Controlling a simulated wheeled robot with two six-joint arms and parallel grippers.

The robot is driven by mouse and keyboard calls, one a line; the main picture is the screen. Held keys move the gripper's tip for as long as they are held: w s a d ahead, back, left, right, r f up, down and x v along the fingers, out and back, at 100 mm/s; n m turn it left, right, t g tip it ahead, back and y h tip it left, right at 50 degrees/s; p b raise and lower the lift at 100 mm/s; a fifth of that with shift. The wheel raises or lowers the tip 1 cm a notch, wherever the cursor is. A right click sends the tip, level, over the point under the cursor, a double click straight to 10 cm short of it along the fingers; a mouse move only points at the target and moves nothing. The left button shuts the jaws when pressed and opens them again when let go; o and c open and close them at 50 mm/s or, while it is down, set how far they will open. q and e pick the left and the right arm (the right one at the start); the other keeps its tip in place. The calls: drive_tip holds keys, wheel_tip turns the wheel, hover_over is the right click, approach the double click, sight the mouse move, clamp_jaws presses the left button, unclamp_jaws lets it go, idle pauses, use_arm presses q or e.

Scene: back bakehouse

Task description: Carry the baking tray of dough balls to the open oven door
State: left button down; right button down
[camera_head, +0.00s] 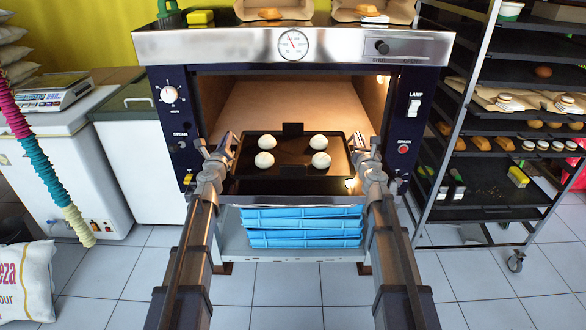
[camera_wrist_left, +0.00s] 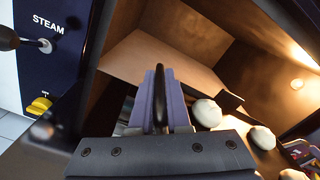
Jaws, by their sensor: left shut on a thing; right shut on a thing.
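The dark baking tray (camera_head: 292,157) carries several white dough balls (camera_head: 320,160). It is at the mouth of the open, lit oven (camera_head: 290,100), over the lowered oven door (camera_head: 290,199); I cannot tell whether it touches the door. My left gripper (camera_head: 222,150) is shut on the tray's left side. My right gripper (camera_head: 362,150) is shut on its right side. In the left wrist view, the left gripper's purple fingers (camera_wrist_left: 160,100) close on a dark edge, with dough balls (camera_wrist_left: 206,112) to the right and the oven interior (camera_wrist_left: 190,50) beyond.
A wheeled rack (camera_head: 492,130) with breads stands at the right. A white chest (camera_head: 70,165) with a scale (camera_head: 50,93) and a flour sack (camera_head: 26,282) are at the left. Blue crates or trays (camera_head: 300,226) sit below the door. The tiled floor (camera_head: 285,295) in front is clear.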

use_arm(q)
drive_tip(key=shift+a+f, duration=0.1)
drive_tip(key=shift+a, duration=0.25)
use_arm(e)
drive_tip(key=shift+d+f, duration=0.1)
drive_tip(key=shift+d, duration=0.2)
